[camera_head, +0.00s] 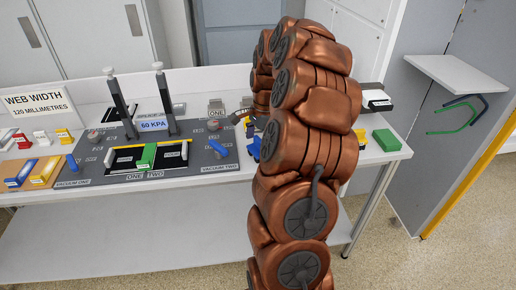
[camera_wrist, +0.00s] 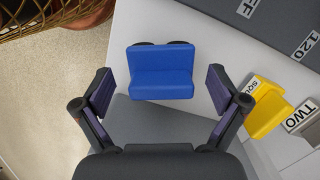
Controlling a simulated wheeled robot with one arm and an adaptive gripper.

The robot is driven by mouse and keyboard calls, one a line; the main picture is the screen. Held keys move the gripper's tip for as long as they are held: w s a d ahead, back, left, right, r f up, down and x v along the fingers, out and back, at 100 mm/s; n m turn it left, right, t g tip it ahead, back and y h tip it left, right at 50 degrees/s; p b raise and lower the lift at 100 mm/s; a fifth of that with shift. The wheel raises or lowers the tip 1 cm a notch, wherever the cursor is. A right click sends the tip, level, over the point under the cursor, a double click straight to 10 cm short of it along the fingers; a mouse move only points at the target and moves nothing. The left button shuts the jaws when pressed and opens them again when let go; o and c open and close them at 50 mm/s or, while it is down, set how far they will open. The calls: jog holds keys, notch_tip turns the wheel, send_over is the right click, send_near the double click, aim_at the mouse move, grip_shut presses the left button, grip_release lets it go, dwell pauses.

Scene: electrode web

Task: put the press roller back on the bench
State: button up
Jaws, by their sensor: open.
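A blue stepped block (camera_wrist: 162,72) with dark rounded parts behind it sits at the white bench's edge in the wrist view. It may be the press roller, but I cannot tell for sure. My gripper (camera_wrist: 160,92) is open, its two fingers spread on either side of the block with gaps and nothing held. In the head view a blue piece (camera_head: 254,148) shows beside my arm, right of the dark mat. My gripper is mostly hidden behind my arm there. The white bench (camera_head: 230,177) runs across the middle of the head view.
The dark mat (camera_head: 195,170) holds two upright posts, a green block (camera_head: 147,156) and blue handles. A yellow block (camera_wrist: 267,110) and a grey "TWO" block (camera_wrist: 302,120) lie to the right in the wrist view. A green box (camera_head: 386,140) sits at the bench's right end.

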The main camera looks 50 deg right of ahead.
jog(key=r, duration=0.3)
jog(key=d+r+b, duration=0.1)
jog(key=r, duration=0.6)
jog(key=shift+s+d+r+b, duration=0.1)
jog(key=shift+d+r+b, duration=0.1)
jog(key=shift+b, duration=0.15)
jog(key=s+a+n+g, duration=0.15)
jog(key=a+n, duration=0.35)
jog(key=a, duration=0.6)
jog(key=s+a+n+t, duration=0.1)
jog(key=s+a+n, duration=0.3)
jog(key=a, duration=0.6)
jog(key=s+a+f+n+g, duration=0.1)
jog(key=s+a+f+n, duration=0.2)
jog(key=s+a+n, duration=0.3)
jog(key=s+a+f+n+h, duration=0.1)
jog(key=s+a+f+n, duration=0.3)
jog(key=s, duration=0.8)
jog(key=shift+a+n+g, duration=0.35)
jog(key=shift+a+n, duration=0.65)
jog(key=shift+a, duration=0.25)
notch_tip(320, 180, up, 6)
jog(key=p, duration=0.5)
jog(key=shift+f+p, duration=0.2)
jog(key=shift+p, duration=0.15)
